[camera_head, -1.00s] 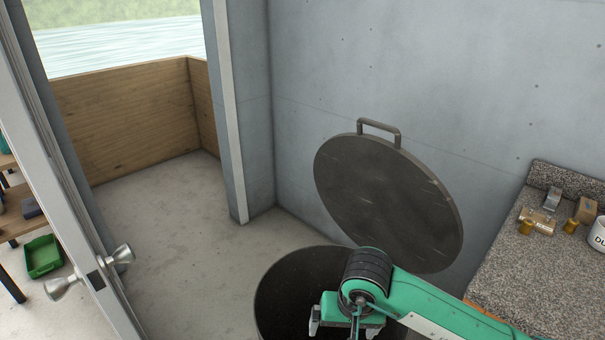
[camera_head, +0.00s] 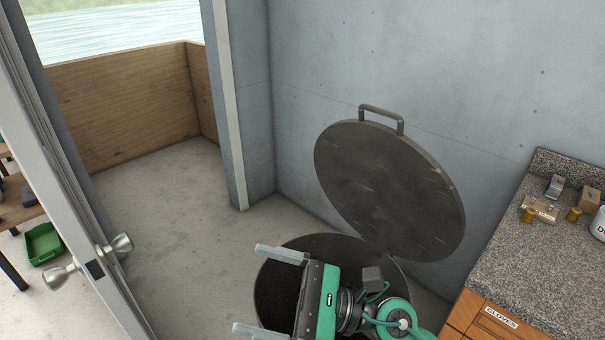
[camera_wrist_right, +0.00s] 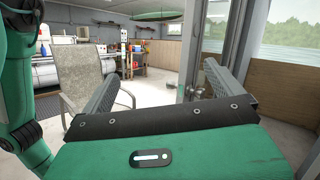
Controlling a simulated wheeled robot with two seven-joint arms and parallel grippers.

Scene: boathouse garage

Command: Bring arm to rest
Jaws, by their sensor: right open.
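My right gripper (camera_head: 265,291) is open and empty in the head view, its two pale fingers pointing left above the round dark bin (camera_head: 270,265). The green and black wrist hides part of the bin's opening. In the right wrist view, the two open fingers (camera_wrist_right: 159,93) point out into the room with nothing between them. The bin's round lid (camera_head: 388,190) stands open, tilted up near the grey wall, with its handle at the top. My left gripper is not in view.
A granite counter (camera_head: 525,265) with small items and a "GLOVES" drawer (camera_head: 500,317) is at right. An open door with a knob (camera_head: 120,244) is at left. A green tray (camera_head: 43,243) lies beyond it. A chair (camera_wrist_right: 85,75) shows in the wrist view. Floor between door and bin is clear.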

